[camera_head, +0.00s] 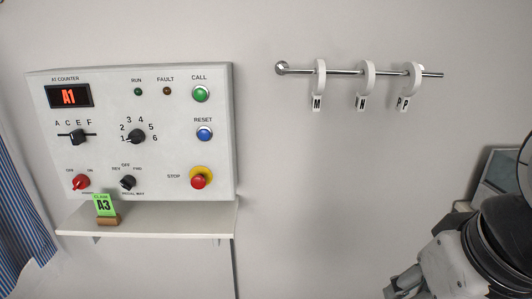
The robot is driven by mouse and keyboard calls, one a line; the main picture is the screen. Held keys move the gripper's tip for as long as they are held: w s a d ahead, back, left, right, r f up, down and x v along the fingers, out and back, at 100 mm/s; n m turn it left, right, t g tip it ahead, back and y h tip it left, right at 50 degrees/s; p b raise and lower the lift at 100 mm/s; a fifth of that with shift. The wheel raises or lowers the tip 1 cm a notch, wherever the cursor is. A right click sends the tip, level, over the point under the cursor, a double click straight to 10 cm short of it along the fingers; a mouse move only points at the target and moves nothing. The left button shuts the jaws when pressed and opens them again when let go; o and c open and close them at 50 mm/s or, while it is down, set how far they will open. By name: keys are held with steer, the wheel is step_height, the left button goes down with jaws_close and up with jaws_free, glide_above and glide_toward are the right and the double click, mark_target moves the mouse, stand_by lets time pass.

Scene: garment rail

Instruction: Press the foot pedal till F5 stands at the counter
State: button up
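The counter display (69,96) on the white wall panel (110,150) reads A1 in red. Below it is a black selector (77,137) marked A C E F, and a black dial (136,136) marked 1 to 6. A black pedal-way switch (128,183) marked REV, OFF, FWD sits lower; its setting is too small to tell. A red OFF/ON switch (81,182) is beside it. The foot pedal is not in view. My gripper (398,290) shows partly at the bottom right edge, cut off by the frame, away from the panel; its opening cannot be told.
A shelf (170,218) under the panel holds a green tag (104,205) reading A3. The panel has green CALL (201,94), blue RESET (204,133) and red STOP (198,181) buttons. A wall rail (340,72) carries white lettered hangers. Striped cloth (20,215) hangs left.

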steer(key=c, duration=0.4)
steer(key=shift+w+f, duration=0.2)
steer(key=shift+w, duration=0.1)
jaws_close()
steer(key=w+a+f+g+y+b, duration=0.1)
steer(key=w+f+b, duration=0.5)
steer(key=w, duration=0.4)
steer(key=w+a+f+g+b, duration=0.1)
steer(key=w+f+b, duration=0.4)
steer(key=w+f, duration=0.45)
steer(key=w+f+m+g+b, duration=0.1)
steer(key=w+f+b, duration=0.4)
steer(key=w+f, duration=0.5)
steer(key=w+f+g+b, duration=0.1)
steer(key=w+f+b, duration=0.35)
steer(key=f, duration=1.05)
steer(key=w+f+g+b, duration=0.3)
steer(key=f+b, duration=0.5)
steer(key=f, duration=2.1)
steer(key=s+d+f+b, duration=0.1)
steer(key=s+f+b, duration=0.1)
steer(key=f, duration=1.2)
steer(key=s+d+f+m+b, duration=0.1)
steer(key=s+f+b, duration=0.2)
steer(key=f, duration=1)
steer(key=shift+s+f+b, duration=0.2)
steer(key=shift+f+b, duration=0.15)
steer(key=shift+b, duration=0.85)
